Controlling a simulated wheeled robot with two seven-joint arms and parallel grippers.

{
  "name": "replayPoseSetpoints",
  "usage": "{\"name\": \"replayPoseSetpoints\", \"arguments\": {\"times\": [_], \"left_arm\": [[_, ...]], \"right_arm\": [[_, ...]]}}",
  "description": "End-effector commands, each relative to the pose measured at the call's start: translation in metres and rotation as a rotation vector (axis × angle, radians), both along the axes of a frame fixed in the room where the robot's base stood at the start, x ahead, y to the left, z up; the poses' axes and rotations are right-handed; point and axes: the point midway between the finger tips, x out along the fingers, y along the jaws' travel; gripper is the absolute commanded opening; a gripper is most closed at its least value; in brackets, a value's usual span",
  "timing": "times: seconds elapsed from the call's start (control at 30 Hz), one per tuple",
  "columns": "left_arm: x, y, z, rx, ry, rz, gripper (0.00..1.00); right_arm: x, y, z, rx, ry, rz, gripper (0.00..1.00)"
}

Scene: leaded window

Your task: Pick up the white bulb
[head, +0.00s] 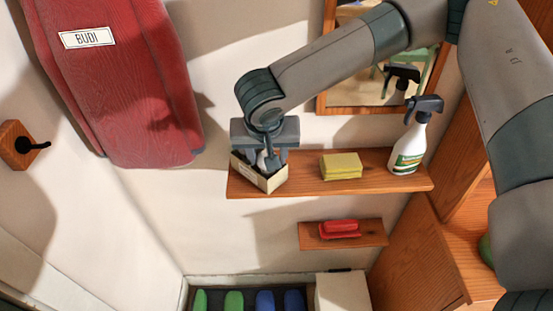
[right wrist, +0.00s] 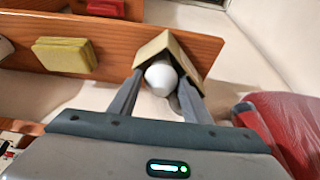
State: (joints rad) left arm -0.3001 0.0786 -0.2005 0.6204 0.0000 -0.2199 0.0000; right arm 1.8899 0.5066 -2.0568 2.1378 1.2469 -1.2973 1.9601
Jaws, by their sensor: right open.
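The white bulb (right wrist: 160,77) sits in a small open cream box (right wrist: 172,46) at the end of a wooden shelf. In the head view the box (head: 258,178) stands at the shelf's left end, and the bulb is mostly hidden by my gripper. My right gripper (head: 268,160) points down over the box from above. In the right wrist view its two fingers (right wrist: 160,88) are open, one on each side of the bulb. I cannot tell whether they touch it. My left gripper is in neither view.
The wooden shelf (head: 305,185) also holds a yellow sponge (head: 341,166) and a white spray bottle (head: 409,150). Below, a smaller shelf (head: 377,236) holds a red object (head: 340,229). A large red item labelled BUDI (head: 130,100) hangs left of my gripper. A mirror hangs above the shelf.

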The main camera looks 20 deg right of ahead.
Motion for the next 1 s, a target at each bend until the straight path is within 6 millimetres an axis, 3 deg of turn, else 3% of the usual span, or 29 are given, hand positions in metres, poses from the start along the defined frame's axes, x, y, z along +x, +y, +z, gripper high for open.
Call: {"name": "replayPoseSetpoints", "arguments": {"times": [0.27, 0.37, 0.77, 1.0], "left_arm": [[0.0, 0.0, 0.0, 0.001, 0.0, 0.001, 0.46], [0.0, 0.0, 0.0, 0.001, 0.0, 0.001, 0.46], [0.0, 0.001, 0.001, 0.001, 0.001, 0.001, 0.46], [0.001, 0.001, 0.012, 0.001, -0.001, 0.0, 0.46]], "right_arm": [[0.0, 0.0, 0.0, 0.001, 0.0, 0.0, 0.44], [0.0, 0.0, 0.0, 0.001, 0.0, 0.0, 0.28], [0.0, 0.0, 0.002, 0.001, 0.0, 0.0, 0.28], [0.007, 0.0, 0.012, 0.001, 0.001, 0.004, 0.28]]}}
